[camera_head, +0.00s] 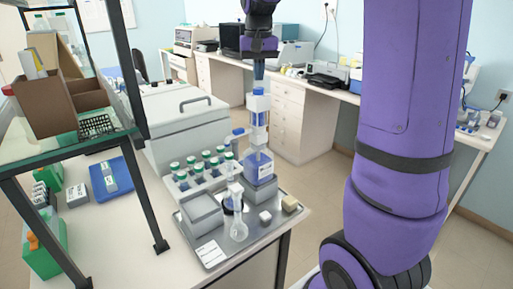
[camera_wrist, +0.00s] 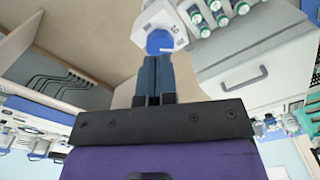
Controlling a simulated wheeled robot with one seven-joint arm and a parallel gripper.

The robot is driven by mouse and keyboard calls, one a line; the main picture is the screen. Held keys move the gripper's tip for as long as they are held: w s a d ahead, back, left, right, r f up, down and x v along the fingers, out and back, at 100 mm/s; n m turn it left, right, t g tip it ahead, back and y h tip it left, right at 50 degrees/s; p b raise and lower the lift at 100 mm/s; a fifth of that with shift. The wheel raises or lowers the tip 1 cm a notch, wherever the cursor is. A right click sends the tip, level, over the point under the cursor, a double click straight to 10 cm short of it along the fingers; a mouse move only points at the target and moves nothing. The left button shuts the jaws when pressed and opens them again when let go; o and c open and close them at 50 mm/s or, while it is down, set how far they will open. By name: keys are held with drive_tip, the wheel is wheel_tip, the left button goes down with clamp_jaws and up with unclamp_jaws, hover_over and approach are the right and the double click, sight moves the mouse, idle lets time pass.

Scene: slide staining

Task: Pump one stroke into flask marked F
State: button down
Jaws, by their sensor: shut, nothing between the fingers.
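A bottle-top dispenser (camera_head: 258,112) with a blue top and clear barrel stands upright on a bottle of blue liquid (camera_head: 258,166), on a grey block at the tray's back. A clear flask (camera_head: 238,232) stands in front of it, below the nozzle side; no letter F is legible on it. My gripper (camera_head: 258,82) points straight down over the dispenser's blue top. In the wrist view its fingers (camera_wrist: 154,66) are together with nothing between them, and the blue top (camera_wrist: 160,42) shows just past the tips. I cannot tell whether they touch it.
A metal tray (camera_head: 222,257) carries these items. A rack of green-capped bottles (camera_head: 198,172), a grey box (camera_head: 201,213) and small blocks (camera_head: 290,204) stand close by. A large white lidded unit (camera_head: 185,120) is behind. A shelf frame (camera_head: 130,70) stands at left.

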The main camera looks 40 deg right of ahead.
drive_tip(key=shift+r, duration=0.15)
drive_tip(key=shift+r, duration=2.4)
drive_tip(key=shift+s+a, duration=0.15)
drive_tip(key=shift+s, duration=0.05)
drive_tip(key=s+a+f+n+t, duration=0.1)
drive_tip(key=s+a, duration=0.3)
drive_tip(key=s, duration=0.4)
drive_tip(key=s+a+f+n+t, duration=0.2)
drive_tip(key=s+a, duration=0.2)
drive_tip(key=s, duration=0.5)
drive_tip(key=s+a+f+n+t, duration=0.2)
drive_tip(key=s+a, duration=0.2)
drive_tip(key=s, duration=0.5)
drive_tip(key=shift+a+f+n, duration=0.15)
drive_tip(key=shift+a+n, duration=0.15)
drive_tip(key=shift+a, duration=0.1)
